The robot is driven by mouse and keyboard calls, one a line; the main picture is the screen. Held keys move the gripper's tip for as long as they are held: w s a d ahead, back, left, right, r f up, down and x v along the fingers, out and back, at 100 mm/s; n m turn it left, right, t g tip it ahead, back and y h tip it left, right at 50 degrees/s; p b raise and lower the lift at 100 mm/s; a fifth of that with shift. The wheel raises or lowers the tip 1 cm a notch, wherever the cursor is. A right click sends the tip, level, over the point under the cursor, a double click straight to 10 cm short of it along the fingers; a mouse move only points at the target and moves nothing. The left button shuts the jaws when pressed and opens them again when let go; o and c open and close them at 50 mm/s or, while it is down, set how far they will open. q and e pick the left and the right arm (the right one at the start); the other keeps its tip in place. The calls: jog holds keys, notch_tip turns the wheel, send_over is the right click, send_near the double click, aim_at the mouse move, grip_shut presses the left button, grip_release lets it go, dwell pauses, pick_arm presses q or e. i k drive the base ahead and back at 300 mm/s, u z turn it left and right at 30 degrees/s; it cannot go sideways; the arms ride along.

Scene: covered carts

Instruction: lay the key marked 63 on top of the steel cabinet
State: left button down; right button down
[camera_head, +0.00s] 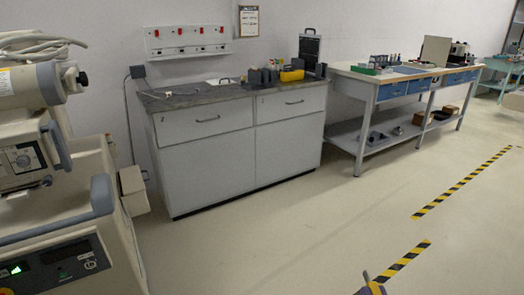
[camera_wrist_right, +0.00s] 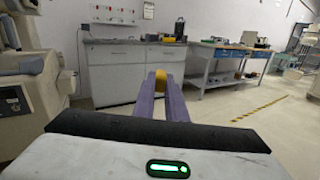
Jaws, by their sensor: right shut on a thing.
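My right gripper (camera_head: 371,284) shows at the bottom edge of the head view, over open floor and well short of the cabinet. In the right wrist view its two purple fingers (camera_wrist_right: 161,82) are shut on a small yellow-orange thing (camera_wrist_right: 160,77). No number can be read on it, and I cannot tell whether it is the key marked 63. The grey cabinet (camera_head: 207,172) stands against the wall, with two drawers, doors below and a dark top (camera_head: 190,97). It also shows in the right wrist view (camera_wrist_right: 113,72). My left gripper is not in view.
A black case, dark holders and a yellow box (camera_head: 291,76) crowd the cabinet top's right end. A wall panel with red marks (camera_head: 188,39) hangs above. A workbench (camera_head: 400,74) stands right, a large machine (camera_head: 60,200) left. The floor before the cabinet is clear.

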aim_at(211, 93)
jog(key=z, duration=0.6)
jog(key=i, duration=2.45)
jog(key=u, duration=0.7)
jog(key=i, duration=1.1)
jog(key=u, duration=1.45)
jog(key=i, duration=0.45)
jog(key=u, duration=0.4)
